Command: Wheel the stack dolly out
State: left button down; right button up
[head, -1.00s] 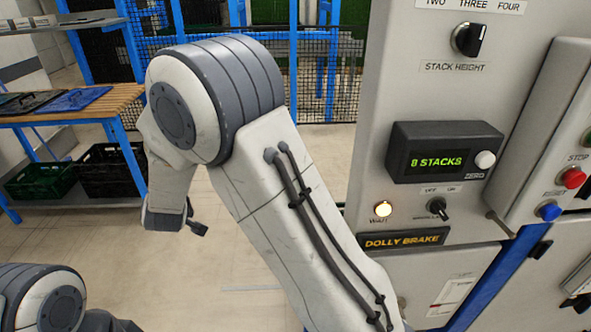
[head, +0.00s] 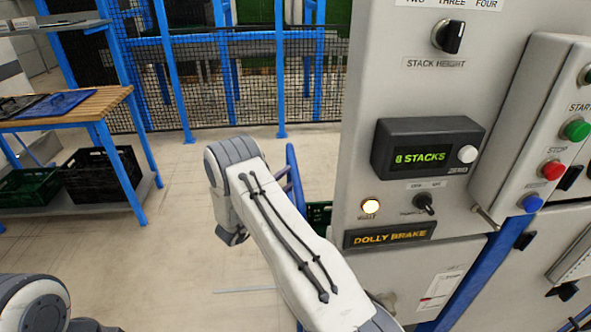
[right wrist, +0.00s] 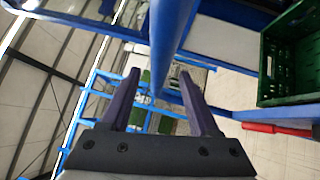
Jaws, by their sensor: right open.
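My right gripper (right wrist: 160,75) is open in the right wrist view. A blue tube (right wrist: 162,40), apparently part of the dolly's handle frame, runs between and beyond its fingertips; I cannot tell whether they touch it. In the head view a blue upright tube (head: 294,180) stands behind my right arm, beside a partly hidden green crate (head: 319,214). A green crate (right wrist: 290,55) also shows at the upper right of the wrist view. The dolly's base and wheels are not clearly visible. My left gripper is out of view.
A wooden-topped bench (head: 90,103) stands left. Floor (head: 160,245) between them is clear.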

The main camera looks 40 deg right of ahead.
aim_at(295, 172)
jog(key=x, duration=0.5)
jog(key=shift+p, duration=0.3)
jog(key=shift+a, duration=0.1)
grip_shut()
dwell(1.0)
